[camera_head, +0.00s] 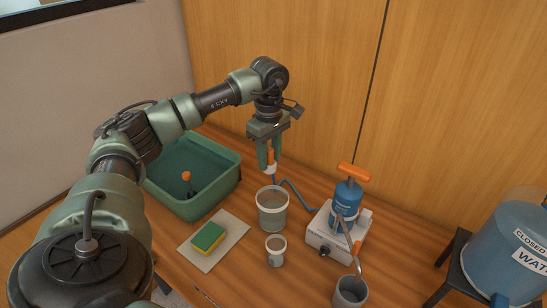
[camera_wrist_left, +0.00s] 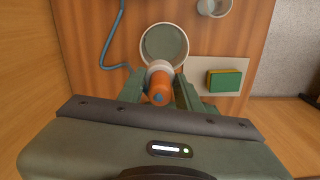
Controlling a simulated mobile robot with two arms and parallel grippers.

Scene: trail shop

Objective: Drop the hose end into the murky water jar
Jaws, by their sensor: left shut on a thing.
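My left gripper (camera_head: 267,155) is shut on the hose end (camera_head: 271,160), an orange piece with a pale lower part. It hangs upright above the rear of the larger grey jar (camera_head: 272,221), apart from its rim as far as I can tell. In the left wrist view the hose end (camera_wrist_left: 159,84) sits between the fingers, with the open jar (camera_wrist_left: 164,44) just beyond it. The blue hose (camera_head: 296,196) runs from there towards the blue pump (camera_head: 346,200) with an orange handle. My right gripper is out of view.
A small cup (camera_head: 276,251) stands in front of the jar. A green and yellow sponge (camera_head: 208,238) lies on a pale mat (camera_head: 228,243). A green tub (camera_head: 222,186) stands left, a metal cup (camera_head: 350,293) front right, and a blue water container (camera_head: 510,250) far right.

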